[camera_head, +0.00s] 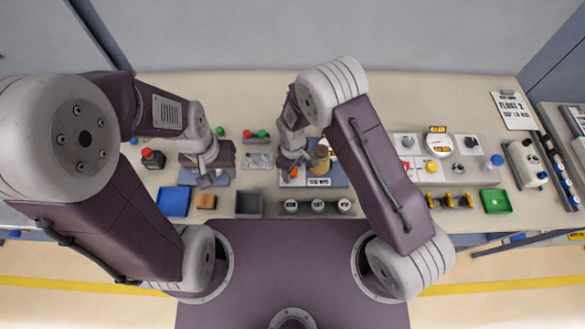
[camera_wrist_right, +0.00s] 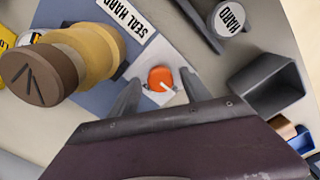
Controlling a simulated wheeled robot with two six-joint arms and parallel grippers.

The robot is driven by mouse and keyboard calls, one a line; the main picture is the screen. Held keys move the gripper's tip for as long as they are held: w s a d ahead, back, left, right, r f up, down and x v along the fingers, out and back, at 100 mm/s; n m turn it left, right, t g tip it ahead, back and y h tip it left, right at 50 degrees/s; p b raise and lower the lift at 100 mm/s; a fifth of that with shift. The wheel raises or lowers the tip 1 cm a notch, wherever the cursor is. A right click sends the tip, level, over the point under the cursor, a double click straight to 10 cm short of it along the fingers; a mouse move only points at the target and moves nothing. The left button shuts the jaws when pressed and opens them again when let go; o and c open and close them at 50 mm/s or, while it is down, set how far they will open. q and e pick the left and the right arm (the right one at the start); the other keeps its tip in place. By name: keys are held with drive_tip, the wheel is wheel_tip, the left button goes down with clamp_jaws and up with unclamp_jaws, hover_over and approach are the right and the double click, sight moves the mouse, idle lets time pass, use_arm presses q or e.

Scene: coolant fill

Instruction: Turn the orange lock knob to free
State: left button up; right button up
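The orange lock knob (camera_wrist_right: 160,79) sits on a white plate on the blue-grey base in the right wrist view. It carries a white pointer that slants toward the lower right. In the head view the orange knob (camera_head: 293,173) shows just below my right gripper (camera_head: 288,171). In the right wrist view my right gripper (camera_wrist_right: 158,92) is open, with one finger on each side of the knob and a gap visible on both sides. My left gripper (camera_head: 207,181) hangs over a blue-grey pad at the left; its finger opening is too small to tell.
A tan and brown cylinder (camera_wrist_right: 85,57) stands close beside the knob, near the "SEAL HARD" label (camera_wrist_right: 125,20). A dark open bin (camera_wrist_right: 268,84) lies to the right. In the head view, a blue tray (camera_head: 174,202) and a green tray (camera_head: 496,201) stand at opposite sides.

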wheel_tip(320, 180, up, 9)
drive_tip(key=b, duration=0.2)
idle(0.3)
idle(0.3)
